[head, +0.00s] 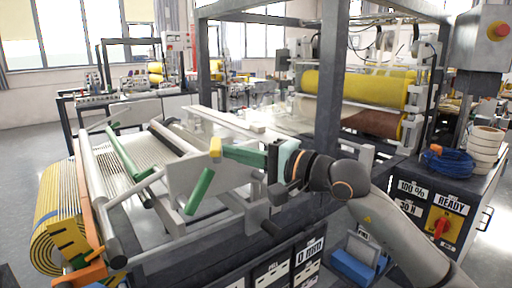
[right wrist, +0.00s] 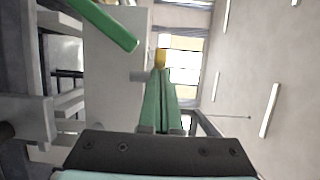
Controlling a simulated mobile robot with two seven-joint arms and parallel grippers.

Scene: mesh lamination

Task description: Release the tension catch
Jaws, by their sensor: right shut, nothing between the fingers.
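My right gripper (head: 228,151) reaches in from the right. Its long green fingers are shut with nothing between them, and they point left at a grey side plate of the machine. A small yellow knob (head: 215,147) sits at the fingertips; it also shows in the right wrist view (right wrist: 160,57). I cannot tell whether the fingers touch it. A green lever (head: 200,191) slants down in front of the side plate (head: 180,170), below the fingers. A green bar also shows at the upper left of the right wrist view (right wrist: 105,22). Which part is the tension catch is unclear. My left gripper is not in view.
A yellow-and-black striped roll (head: 55,220) with orange parts stands at the left. A dark upright post (head: 331,80) rises behind my right arm. Yellow rollers (head: 355,90) stand beyond. A cabinet with a READY sign (head: 452,204) and blue cable coil (head: 447,163) is at the right.

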